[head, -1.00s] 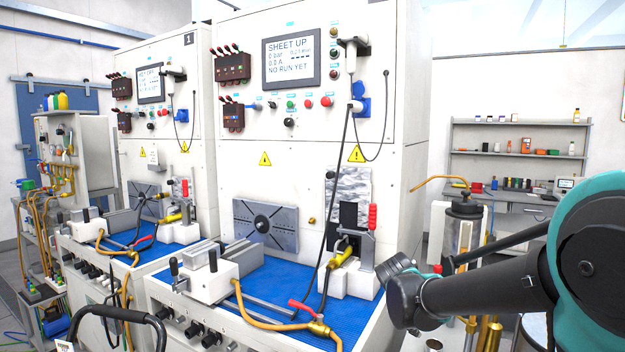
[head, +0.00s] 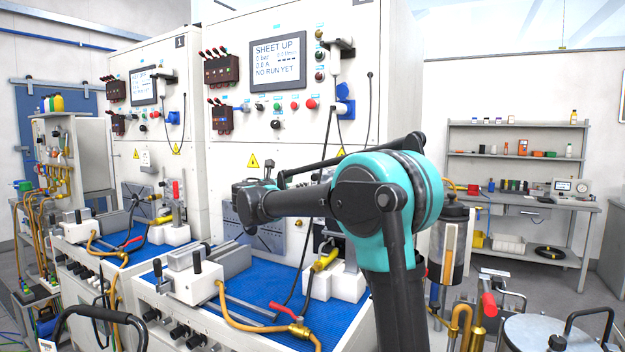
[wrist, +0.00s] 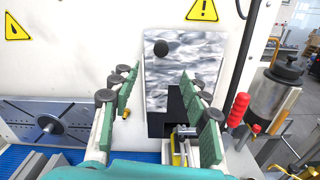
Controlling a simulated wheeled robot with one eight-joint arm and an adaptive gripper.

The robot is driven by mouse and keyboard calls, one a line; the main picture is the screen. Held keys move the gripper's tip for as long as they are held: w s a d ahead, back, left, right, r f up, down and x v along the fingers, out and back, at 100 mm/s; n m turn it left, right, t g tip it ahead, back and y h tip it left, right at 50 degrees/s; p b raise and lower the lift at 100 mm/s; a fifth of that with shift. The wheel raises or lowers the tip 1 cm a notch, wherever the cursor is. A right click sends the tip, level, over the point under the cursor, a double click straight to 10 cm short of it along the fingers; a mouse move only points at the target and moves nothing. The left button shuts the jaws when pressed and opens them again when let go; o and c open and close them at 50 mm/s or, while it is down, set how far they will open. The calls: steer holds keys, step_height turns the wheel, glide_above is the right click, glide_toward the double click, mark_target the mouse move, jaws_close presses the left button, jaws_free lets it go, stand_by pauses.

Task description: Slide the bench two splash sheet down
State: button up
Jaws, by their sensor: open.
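The bench two splash sheet (wrist: 186,82) is a grey marbled panel on the white bench front, with a round black knob (wrist: 161,47) near its top. It is raised, with a dark opening (wrist: 175,108) showing below it. The bench screen (head: 278,63) reads SHEET UP. My gripper (wrist: 157,76) is open and empty in the wrist view. Its green-padded fingers point toward the sheet, one on each side of its lower part, with the knob above and between the tips. Whether they touch the sheet I cannot tell. In the head view my arm hides the sheet and my fingers cannot be made out.
A red-handled clamp (wrist: 238,110) stands right of the opening. A black cable hangs right of the sheet. A slotted grey plate (wrist: 45,122) is at left. A blue mat (head: 262,290) carries a vise and a hose. A cylinder vessel (wrist: 273,92) stands at right.

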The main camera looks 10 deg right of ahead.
steer(key=x, duration=1.4)
steer(key=shift+d, duration=0.15)
jaws_close()
steer(key=shift+f, duration=0.1)
